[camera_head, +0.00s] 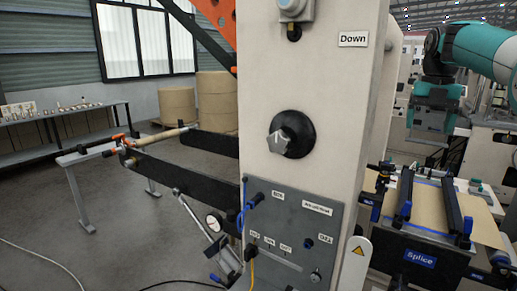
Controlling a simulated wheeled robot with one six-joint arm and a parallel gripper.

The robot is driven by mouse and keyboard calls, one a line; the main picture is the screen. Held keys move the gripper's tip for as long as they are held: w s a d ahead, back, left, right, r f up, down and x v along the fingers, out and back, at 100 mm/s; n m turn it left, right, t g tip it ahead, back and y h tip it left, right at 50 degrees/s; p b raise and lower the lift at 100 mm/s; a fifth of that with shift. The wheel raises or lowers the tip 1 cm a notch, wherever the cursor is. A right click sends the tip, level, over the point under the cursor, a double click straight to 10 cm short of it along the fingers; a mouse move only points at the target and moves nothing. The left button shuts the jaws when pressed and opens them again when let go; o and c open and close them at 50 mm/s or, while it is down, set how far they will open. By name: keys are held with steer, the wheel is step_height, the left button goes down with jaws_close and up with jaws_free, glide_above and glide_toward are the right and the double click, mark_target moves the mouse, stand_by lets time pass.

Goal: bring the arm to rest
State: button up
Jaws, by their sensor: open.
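My teal and grey arm (480,50) reaches in from the upper right edge. Its end hangs down, with my gripper (431,122) at the bottom, in the air above and behind the splice table (420,262). The gripper looks open, and I see nothing held in it; its fingertips are small and hard to make out. The arm appears clear of the pale machine column (312,100) to its left.
The column carries a black rotary knob (291,134), a "Down" label (353,39) and a grey control panel (290,235). Brown kraft paper (430,207) lies on the splice table. A roll shaft (165,138) and black arm stick out left. Open floor (120,245) lies at lower left.

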steer(key=s+a+f+m+y+b, duration=0.1)
steer(key=s+a+f+m+b, duration=0.2)
steer(key=s+a+f+m, duration=0.45)
steer(key=s+a+f+m+b, duration=0.2)
steer(key=s+a+m+b, duration=0.15)
steer(key=s+a, duration=0.5)
steer(key=s+a+f+m+y+b, duration=0.1)
steer(key=s+a+f+m, duration=0.2)
steer(key=s, duration=0.4)
steer(key=s+a+f+m+y+b, duration=0.1)
steer(key=s+a+f+m, duration=0.3)
steer(key=s, duration=0.3)
steer(key=s+a+f+m+y+b, duration=0.1)
steer(key=s+a+f+m, duration=0.2)
steer(key=s, duration=0.4)
steer(key=shift+a+f+m, duration=0.2)
steer(key=shift+f+m, duration=0.65)
steer(key=shift+m, duration=0.25)
